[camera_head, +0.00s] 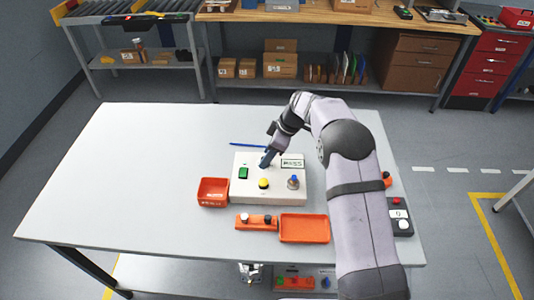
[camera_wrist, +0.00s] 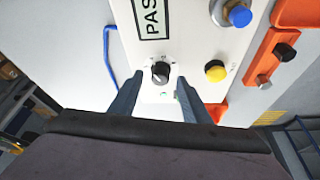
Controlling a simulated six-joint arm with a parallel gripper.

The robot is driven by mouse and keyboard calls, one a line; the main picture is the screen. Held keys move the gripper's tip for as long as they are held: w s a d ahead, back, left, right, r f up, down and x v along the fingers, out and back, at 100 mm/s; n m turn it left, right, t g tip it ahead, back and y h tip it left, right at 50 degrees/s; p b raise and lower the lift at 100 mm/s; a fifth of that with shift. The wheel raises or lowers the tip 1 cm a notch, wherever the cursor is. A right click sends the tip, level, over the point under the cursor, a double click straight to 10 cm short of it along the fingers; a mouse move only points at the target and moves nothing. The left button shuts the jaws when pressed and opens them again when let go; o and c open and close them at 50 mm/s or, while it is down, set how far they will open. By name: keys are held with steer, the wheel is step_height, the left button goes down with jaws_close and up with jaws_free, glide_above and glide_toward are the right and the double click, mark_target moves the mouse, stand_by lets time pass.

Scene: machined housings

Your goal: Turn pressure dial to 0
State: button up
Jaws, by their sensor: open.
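The pressure dial (camera_wrist: 160,73) is a black round knob with a light pointer mark on the white panel box (camera_wrist: 190,60). In the wrist view it lies between the tips of my gripper (camera_wrist: 158,84), whose two blue-grey fingers are apart, one on each side of it. I cannot tell whether they touch it. The scale marks around the dial are too small to read. In the head view my gripper (camera_head: 266,160) is over the back part of the panel box (camera_head: 275,198), and the dial is hidden behind it.
The panel also carries a green switch (camera_head: 243,173), a yellow button (camera_head: 263,183), a blue-topped knob (camera_head: 293,182) and a PASS display (camera_head: 292,162). An orange bin (camera_head: 213,191), an orange fixture (camera_head: 256,222) and an orange tray (camera_head: 304,228) are nearby. The table's left side is clear.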

steer(key=shift+a+f, duration=0.15)
steer(key=shift+f, duration=0.2)
steer(key=shift+c, duration=0.3)
steer(key=c, duration=1)
